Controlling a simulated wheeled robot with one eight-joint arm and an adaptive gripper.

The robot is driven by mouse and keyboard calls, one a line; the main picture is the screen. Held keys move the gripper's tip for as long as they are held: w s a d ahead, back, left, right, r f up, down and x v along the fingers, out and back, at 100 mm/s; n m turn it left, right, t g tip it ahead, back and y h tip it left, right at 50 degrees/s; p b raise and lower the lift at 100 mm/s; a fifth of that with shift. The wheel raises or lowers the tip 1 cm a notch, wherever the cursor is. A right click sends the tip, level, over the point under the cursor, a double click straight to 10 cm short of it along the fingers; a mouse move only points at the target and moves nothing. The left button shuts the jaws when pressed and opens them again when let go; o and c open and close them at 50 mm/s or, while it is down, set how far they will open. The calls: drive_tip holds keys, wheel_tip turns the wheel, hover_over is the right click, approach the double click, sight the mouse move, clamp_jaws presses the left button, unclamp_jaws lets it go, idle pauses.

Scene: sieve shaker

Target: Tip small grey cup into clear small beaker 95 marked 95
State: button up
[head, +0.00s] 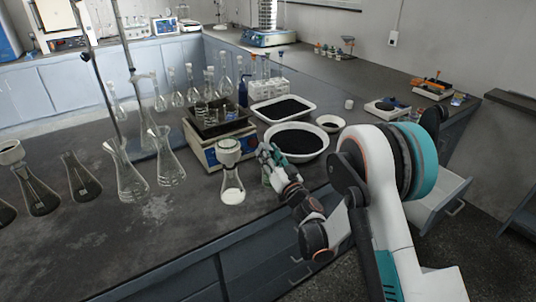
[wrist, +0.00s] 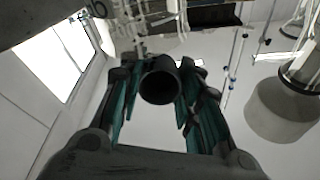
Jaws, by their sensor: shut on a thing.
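My gripper (head: 270,166) is just right of the white funnel and flask at the front of the bench. In the wrist view, its teal fingers (wrist: 160,100) are shut on the small grey cup (wrist: 160,86), whose dark round mouth faces the camera. I cannot see any contents in it. In the head view the cup is too small among the fingers to make out. Several clear small beakers (head: 203,112) stand in the dark tray on the balance, behind and left of my gripper. No mark 95 can be read, so I cannot tell which is beaker 95.
A flask (head: 232,190) with a white funnel (head: 228,147) stands close left of my gripper. White-rimmed dark basins (head: 322,152) lie behind and right. The balance (head: 207,152) and a tall stand with flasks (head: 125,182) are left. The bench front at left is clear.

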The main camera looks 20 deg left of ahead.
drive_tip(key=shift+r, duration=0.1)
idle(0.3)
drive_tip(key=shift+r+g+h+p, duration=0.25)
drive_tip(key=shift+g+h+p, duration=0.25)
drive_tip(key=shift+p, duration=0.4)
drive_tip(key=shift+w+a+r+g+h+p, duration=0.15)
drive_tip(key=shift+a+g+h+p, duration=0.1)
drive_tip(key=shift+g+h+p, duration=0.6)
drive_tip(key=shift+p, duration=0.35)
drive_tip(key=shift+w, duration=0.1)
